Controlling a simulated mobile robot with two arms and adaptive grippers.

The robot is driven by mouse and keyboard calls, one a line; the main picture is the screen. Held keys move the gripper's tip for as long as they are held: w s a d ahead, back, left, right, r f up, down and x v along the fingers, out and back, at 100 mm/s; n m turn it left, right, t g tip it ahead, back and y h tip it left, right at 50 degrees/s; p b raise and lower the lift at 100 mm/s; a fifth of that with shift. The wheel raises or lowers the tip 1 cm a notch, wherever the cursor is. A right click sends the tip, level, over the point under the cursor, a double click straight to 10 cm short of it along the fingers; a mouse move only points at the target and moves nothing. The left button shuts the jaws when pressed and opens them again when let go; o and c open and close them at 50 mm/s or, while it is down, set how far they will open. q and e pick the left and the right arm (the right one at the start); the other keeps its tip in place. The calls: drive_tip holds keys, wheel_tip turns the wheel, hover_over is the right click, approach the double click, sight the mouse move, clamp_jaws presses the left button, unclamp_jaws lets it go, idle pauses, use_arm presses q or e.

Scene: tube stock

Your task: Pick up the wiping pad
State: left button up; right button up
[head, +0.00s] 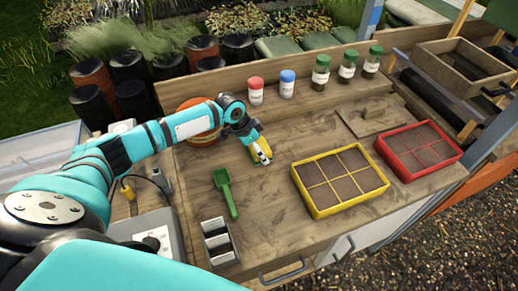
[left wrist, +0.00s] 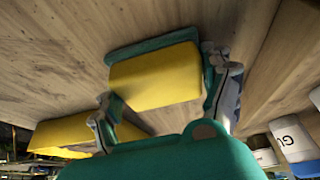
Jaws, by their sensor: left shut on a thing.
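The wiping pad (head: 264,161) is a small yellow block with a green layer, low over the wooden bench or on it, left of the yellow tray. My left gripper (head: 257,152) reaches down from above and is shut on it. In the left wrist view the pad (left wrist: 155,80) sits between the two fingertips (left wrist: 165,88), its yellow face and green edge showing. I cannot tell whether the pad touches the bench. My right gripper is not in view.
A green scoop (head: 226,192) and a grey divided holder (head: 219,243) lie nearer. A yellow tray (head: 318,213) and red tray (head: 406,178) stand to the right. Red-capped (head: 256,91) and blue-capped (head: 287,84) bottles and several green-capped jars (head: 321,72) stand behind. An orange pot (head: 200,126) stands behind my arm.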

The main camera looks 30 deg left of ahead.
use_arm(q)
drive_tip(key=shift+r, duration=0.35)
wheel_tip(320, 180, up, 2)
drive_tip(key=shift+r+b, duration=0.1)
drive_tip(key=shift+b, duration=0.5)
drive_tip(key=s+a+b, duration=0.1)
drive_tip(key=s, duration=0.3)
drive_tip(key=s+a+r, duration=0.1)
drive_tip(key=s, duration=0.4)
drive_tip(key=s+a+b, duration=0.1)
drive_tip(key=s, duration=0.4)
drive_tip(key=shift+a+r+b, duration=0.3)
drive_tip(key=shift+a+b, duration=0.05)
drive_tip(key=shift+s+a+r, duration=0.1)
drive_tip(key=shift+s+r, duration=0.05)
drive_tip(key=shift+s, duration=0.6)
